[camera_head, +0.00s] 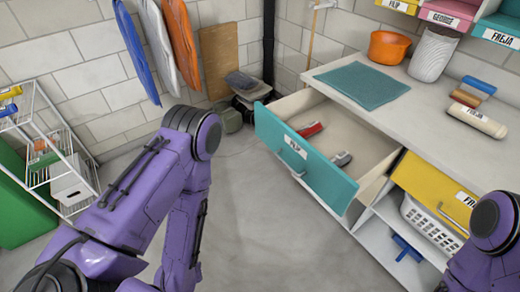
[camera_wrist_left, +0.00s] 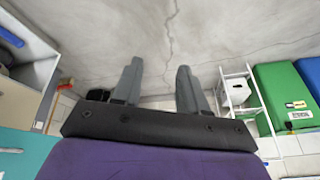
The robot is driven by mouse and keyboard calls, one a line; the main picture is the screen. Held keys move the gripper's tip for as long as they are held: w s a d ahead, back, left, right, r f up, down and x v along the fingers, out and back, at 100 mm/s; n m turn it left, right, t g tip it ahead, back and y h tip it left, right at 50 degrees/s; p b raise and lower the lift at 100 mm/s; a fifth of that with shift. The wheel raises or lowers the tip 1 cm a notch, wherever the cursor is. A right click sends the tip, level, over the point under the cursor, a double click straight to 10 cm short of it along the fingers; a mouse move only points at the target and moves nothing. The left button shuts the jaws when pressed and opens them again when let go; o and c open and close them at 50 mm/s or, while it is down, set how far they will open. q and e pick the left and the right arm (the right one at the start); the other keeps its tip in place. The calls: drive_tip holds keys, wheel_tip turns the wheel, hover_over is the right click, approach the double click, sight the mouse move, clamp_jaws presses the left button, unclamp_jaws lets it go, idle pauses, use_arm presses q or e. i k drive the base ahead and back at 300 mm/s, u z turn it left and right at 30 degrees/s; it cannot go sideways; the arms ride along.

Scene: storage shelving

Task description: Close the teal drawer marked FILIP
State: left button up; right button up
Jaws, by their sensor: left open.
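The teal drawer (camera_head: 322,178) under the worktop is pulled well out. Its front carries a white label that seems to read FILIP and a handle below it. Inside lie a red-handled item (camera_head: 310,129) and a grey item (camera_head: 341,158). My left arm reaches down left of the drawer, apart from its front; its gripper is out of the head view. In the left wrist view my left gripper (camera_wrist_left: 160,63) is open and empty, its two fingers spread over the floor. A teal surface (camera_wrist_left: 20,150), probably the drawer front, shows at lower left there. My right gripper is out of view.
A yellow drawer (camera_head: 432,188) and a white basket (camera_head: 432,226) are right of the teal drawer. A wire rack (camera_head: 72,165) and green bin (camera_head: 22,215) stand at left. The floor before the drawer is clear.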

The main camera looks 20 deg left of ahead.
sight(373, 153)
drive_tip(key=u, duration=0.3)
drive_tip(key=i, duration=0.8)
drive_tip(key=u, duration=0.1)
drive_tip(key=k, duration=0.5)
drive_tip(key=u, duration=0.75)
drive_tip(key=k, duration=0.7)
drive_tip(key=z, duration=1)
drive_tip(key=i, duration=0.5)
drive_tip(key=u, duration=0.05)
